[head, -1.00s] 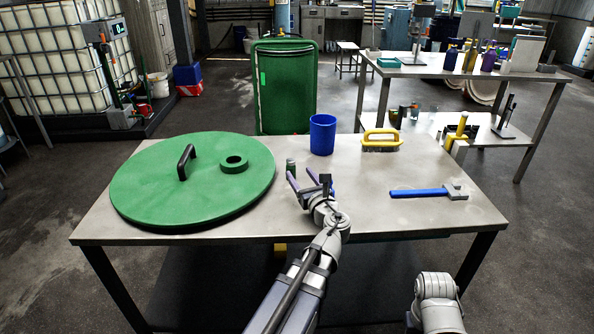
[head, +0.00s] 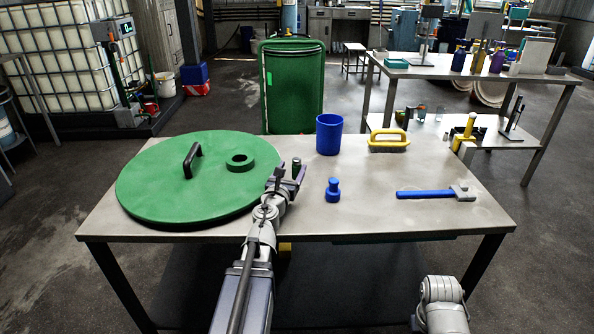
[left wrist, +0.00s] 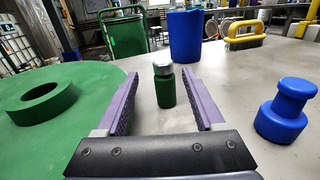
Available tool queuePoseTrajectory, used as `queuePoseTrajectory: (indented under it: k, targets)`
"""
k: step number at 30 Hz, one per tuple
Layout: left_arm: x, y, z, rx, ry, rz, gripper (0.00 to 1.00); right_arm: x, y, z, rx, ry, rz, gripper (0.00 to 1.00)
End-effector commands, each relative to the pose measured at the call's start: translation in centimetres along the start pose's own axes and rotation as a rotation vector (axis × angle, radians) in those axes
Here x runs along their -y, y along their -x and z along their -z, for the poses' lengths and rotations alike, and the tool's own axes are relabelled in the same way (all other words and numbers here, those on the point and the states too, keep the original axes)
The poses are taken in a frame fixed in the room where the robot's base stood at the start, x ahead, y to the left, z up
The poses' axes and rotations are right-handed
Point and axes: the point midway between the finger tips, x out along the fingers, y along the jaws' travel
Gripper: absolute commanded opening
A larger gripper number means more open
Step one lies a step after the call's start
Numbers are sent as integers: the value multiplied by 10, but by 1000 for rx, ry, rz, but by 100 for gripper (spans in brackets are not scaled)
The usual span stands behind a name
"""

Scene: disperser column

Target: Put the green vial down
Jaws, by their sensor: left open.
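The green vial (head: 297,163) with a grey cap stands upright on the metal table, just right of the big green lid. In the left wrist view the vial (left wrist: 165,90) stands between the lines of the two purple fingers, near their tips, with a gap on both sides. My left gripper (head: 289,173) is open around or just short of the vial and not closed on it. My right gripper is out of view; only part of that arm shows at the lower right.
A blue knobbed object (head: 333,190) stands right of my gripper. The front middle is bare.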

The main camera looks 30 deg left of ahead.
Motion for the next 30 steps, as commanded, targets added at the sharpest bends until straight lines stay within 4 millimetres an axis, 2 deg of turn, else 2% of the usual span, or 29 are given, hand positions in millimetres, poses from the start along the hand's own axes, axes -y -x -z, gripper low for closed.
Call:
queuePoseTrajectory:
  k: [7, 15, 22, 30]
  targets:
    - [-1, 1, 0, 1, -1, 26, 70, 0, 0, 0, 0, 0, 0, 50]
    - [0, -24, 0, 0, -1, 25, 70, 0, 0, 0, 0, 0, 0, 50]
    - [1, -28, 0, 0, -1, 24, 70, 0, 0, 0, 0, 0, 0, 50]
    - [6, -64, -2, 1, -1, 26, 70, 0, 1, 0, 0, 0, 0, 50]
